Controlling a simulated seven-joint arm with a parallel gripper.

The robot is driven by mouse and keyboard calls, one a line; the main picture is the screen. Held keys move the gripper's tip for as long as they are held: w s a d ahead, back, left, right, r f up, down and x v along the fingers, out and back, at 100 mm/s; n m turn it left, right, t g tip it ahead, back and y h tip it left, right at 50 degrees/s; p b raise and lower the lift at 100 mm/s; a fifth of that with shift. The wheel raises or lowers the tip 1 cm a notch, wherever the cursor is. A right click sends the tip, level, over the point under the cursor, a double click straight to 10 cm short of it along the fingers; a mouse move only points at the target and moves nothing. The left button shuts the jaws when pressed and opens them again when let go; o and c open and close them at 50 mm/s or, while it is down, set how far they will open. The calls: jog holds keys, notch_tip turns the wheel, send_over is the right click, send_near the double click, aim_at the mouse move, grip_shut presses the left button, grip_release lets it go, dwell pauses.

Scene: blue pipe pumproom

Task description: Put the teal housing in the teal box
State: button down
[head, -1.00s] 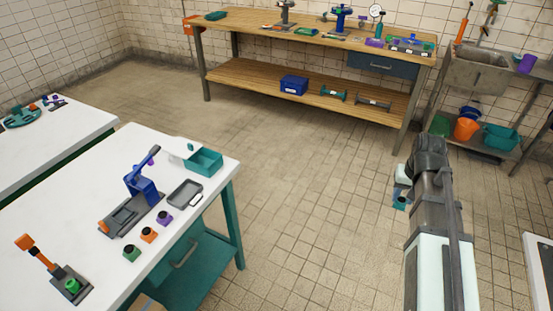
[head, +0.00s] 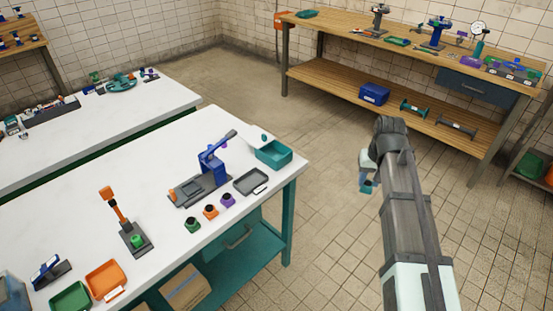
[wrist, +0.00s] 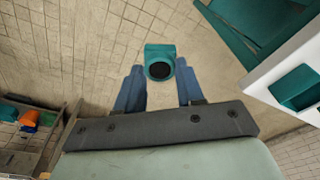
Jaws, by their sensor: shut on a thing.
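The teal housing (wrist: 159,52), a small block with a round black opening, is between the blue fingers of my gripper (wrist: 160,76) in the wrist view. The fingers are shut on it. In the head view my gripper (head: 368,184) hangs over the floor, right of the white table, and the housing is hard to make out there. The teal box (head: 273,155) stands at the white table's far right corner, left of my gripper in the head view. It also shows at the right edge of the wrist view (wrist: 299,88). My gripper is apart from the box.
A grey tray (head: 251,182) lies in front of the box. Purple (head: 228,200), orange (head: 210,212) and green (head: 192,225) housings stand in a row along the table's edge. A blue lever press (head: 213,163) stands behind them. Open floor lies between the white table and wooden bench (head: 400,95).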

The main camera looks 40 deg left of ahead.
jog(key=s+a+r+n, duration=0.2)
jog(key=s+a, duration=0.1)
jog(key=a, duration=0.9)
jog(key=s+a+r+n, duration=0.1)
jog(key=s+a+n, duration=0.15)
jog(key=a, duration=1.05)
jog(key=r+n+g, duration=0.1)
jog(key=n, duration=0.7)
send_over(274, 158)
jog(key=shift+s+f, duration=0.1)
jog(key=shift+f, duration=4.4)
jog(key=shift+f, duration=0.1)
jog(key=c, duration=1)
grip_release()
